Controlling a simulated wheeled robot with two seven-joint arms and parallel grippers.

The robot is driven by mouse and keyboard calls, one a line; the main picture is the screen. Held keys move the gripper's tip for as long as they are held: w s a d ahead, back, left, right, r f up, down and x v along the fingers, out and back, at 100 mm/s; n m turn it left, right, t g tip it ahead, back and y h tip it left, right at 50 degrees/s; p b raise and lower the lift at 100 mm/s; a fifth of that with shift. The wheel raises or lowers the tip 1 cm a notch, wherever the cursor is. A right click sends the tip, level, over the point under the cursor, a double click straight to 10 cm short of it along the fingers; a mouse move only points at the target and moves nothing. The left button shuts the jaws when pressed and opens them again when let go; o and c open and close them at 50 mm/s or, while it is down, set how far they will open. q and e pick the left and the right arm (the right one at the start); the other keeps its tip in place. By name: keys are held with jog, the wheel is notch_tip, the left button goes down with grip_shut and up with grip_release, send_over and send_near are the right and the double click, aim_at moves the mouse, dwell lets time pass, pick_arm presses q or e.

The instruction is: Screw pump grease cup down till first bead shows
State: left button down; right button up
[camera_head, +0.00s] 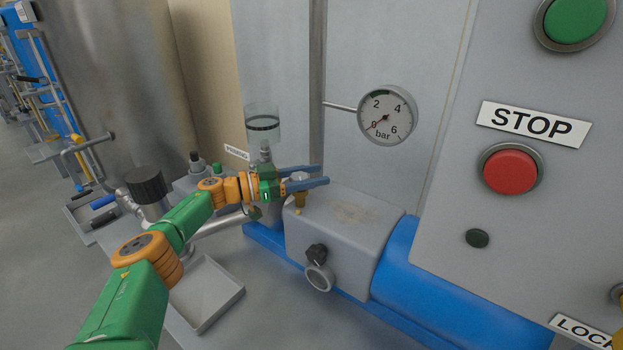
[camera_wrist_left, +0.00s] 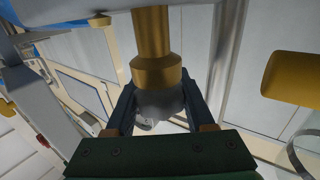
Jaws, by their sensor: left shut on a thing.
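The pump grease cup has a brass body (camera_head: 301,200) standing on top of the grey pump housing (camera_head: 345,232). In the left wrist view the cap (camera_wrist_left: 158,103) sits between the two dark fingers (camera_wrist_left: 158,108), beside the brass collar (camera_wrist_left: 156,72) and stem. The gripper is shut on the cap. A small amber spot (camera_head: 298,212) shows at the foot of the cup; I cannot tell whether it is grease.
A pressure gauge (camera_head: 387,115) near zero hangs behind the pump. A clear cylinder (camera_head: 262,125) stands behind my gripper. A red stop button (camera_head: 510,171) and a green button (camera_head: 574,18) are on the panel at right. An empty grey tray (camera_head: 217,295) lies below my arm.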

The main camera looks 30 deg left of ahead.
pick_arm(q)
jog(key=shift+c, duration=1.3)
grip_release()
jog(key=shift+f, duration=0.1)
jog(key=v, duration=0.7)
